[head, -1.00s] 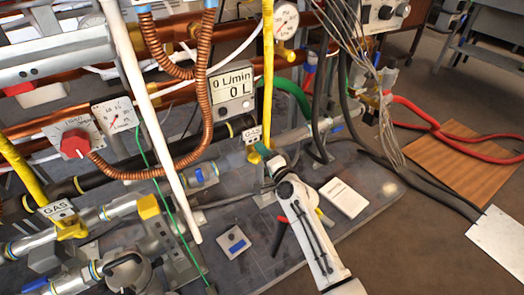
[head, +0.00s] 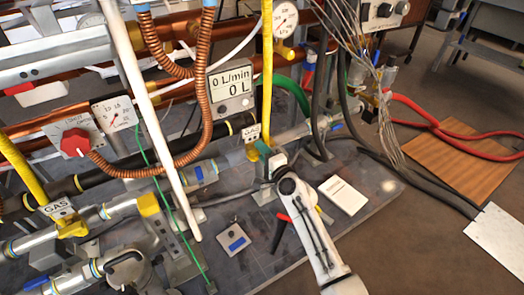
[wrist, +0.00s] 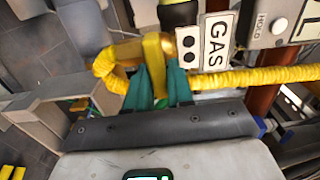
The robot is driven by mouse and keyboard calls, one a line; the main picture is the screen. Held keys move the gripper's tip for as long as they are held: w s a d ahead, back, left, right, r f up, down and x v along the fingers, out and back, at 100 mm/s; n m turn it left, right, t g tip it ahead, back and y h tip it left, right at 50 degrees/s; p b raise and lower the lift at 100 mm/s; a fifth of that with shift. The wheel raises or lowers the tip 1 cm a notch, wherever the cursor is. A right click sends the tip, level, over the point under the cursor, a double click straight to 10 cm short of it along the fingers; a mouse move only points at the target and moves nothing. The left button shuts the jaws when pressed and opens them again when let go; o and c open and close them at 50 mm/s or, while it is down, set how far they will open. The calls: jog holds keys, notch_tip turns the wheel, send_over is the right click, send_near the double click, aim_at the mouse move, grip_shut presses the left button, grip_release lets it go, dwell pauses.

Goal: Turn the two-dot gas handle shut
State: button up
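The two-dot GAS tag (wrist: 216,42) shows in the wrist view, its two black dots on its left side. The same tag (head: 252,133) shows small in the head view, on the yellow vertical gas pipe. Beside the tag is the yellow gas handle (wrist: 154,55). My gripper (wrist: 160,75) has its teal fingers on either side of this handle. The yellow part fills the narrow gap between them, so it looks shut on the handle. In the head view my gripper (head: 265,150) is at the foot of the yellow pipe, and my arm partly hides the valve.
Another GAS tag (head: 60,209) with a yellow handle stands at the left. A white slanted pipe (head: 145,105) and a copper coil (head: 205,90) stand left of my arm. Black hoses (head: 318,95) hang close on the right. A white booklet (head: 343,195) lies on the base plate.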

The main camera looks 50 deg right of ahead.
jog(key=o, duration=0.3)
jog(key=v, duration=1)
jog(key=shift+s+a+p, duration=0.1)
jog(key=shift+s+p, duration=0.3)
